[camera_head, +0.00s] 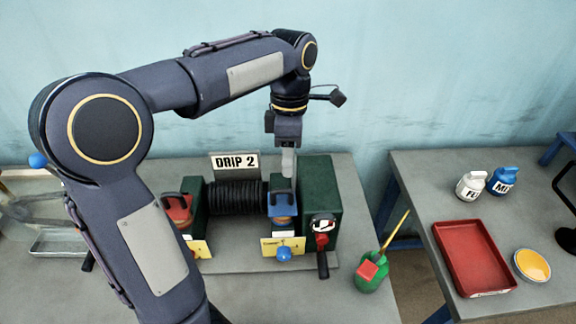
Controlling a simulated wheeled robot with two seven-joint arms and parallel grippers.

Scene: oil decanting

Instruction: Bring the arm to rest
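My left arm comes in from the left and arches over the grey bench (330,297). My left gripper (288,172) points down, its tip in front of or above the black-handled blue cap (282,209) on the green machine (322,190). I cannot tell whether its fingers are open, or whether they touch anything. A similar red cap (178,212) with a black handle is on the machine's left part, close behind my arm. A black ribbed coil (236,198) lies between them. My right gripper is not in view.
A sign (236,162) reads "DRIP 2". A green can (372,276) with a yellow stick stands at the bench's right edge. Past a gap, another table holds a red tray (440,234), white bottle (470,187), blue bottle (502,181) and yellow dish (532,265). A metal tray (58,242) lies left.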

